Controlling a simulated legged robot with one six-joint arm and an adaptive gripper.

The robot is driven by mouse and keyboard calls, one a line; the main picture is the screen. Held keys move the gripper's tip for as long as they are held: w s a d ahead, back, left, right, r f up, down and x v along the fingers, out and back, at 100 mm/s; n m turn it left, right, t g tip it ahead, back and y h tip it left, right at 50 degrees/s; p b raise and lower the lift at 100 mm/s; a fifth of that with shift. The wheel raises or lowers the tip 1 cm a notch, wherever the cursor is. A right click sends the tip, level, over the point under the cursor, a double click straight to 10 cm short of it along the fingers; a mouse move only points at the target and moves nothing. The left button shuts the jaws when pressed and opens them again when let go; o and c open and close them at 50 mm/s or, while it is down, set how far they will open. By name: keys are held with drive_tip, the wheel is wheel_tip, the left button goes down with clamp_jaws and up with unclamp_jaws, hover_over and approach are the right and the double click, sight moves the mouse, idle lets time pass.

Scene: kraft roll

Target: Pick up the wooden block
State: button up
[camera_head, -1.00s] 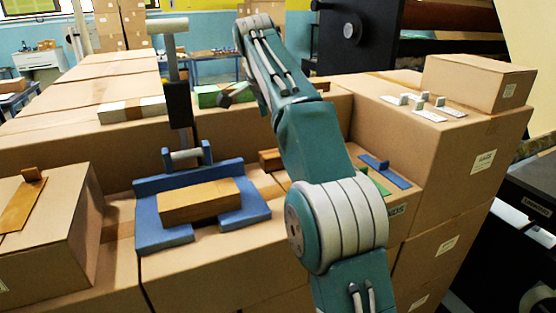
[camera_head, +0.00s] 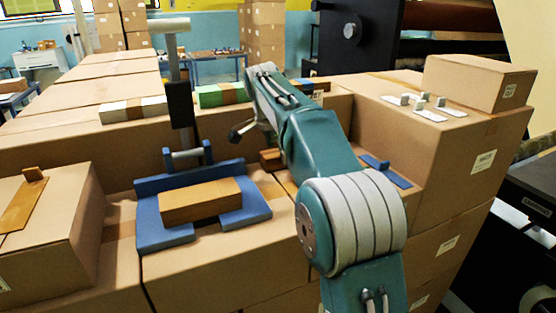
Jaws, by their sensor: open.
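A brown wooden block (camera_head: 200,200) lies flat on a blue U-shaped base (camera_head: 165,234), with its long side facing me. The base rests on a cardboard box. A smaller wooden piece (camera_head: 270,159) lies further back and right, partly hidden by my arm. My gripper (camera_head: 242,131) shows only as a dark finger beside the arm's far end; the rest is hidden behind the arm. It is open, above and behind the block on the base, to its right. I see nothing held in it.
A dark upright post with a grey crossbar (camera_head: 180,100) stands behind the block. A white-and-brown striped block (camera_head: 133,109) and a green-and-brown one (camera_head: 222,94) lie on boxes behind. A taller box (camera_head: 440,150) with white pieces on top bounds the right.

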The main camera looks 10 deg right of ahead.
drive_tip(key=shift+x, duration=0.9)
drive_tip(key=c, duration=1.2)
drive_tip(key=shift+o, duration=0.2)
drive_tip(key=shift+r, duration=0.1)
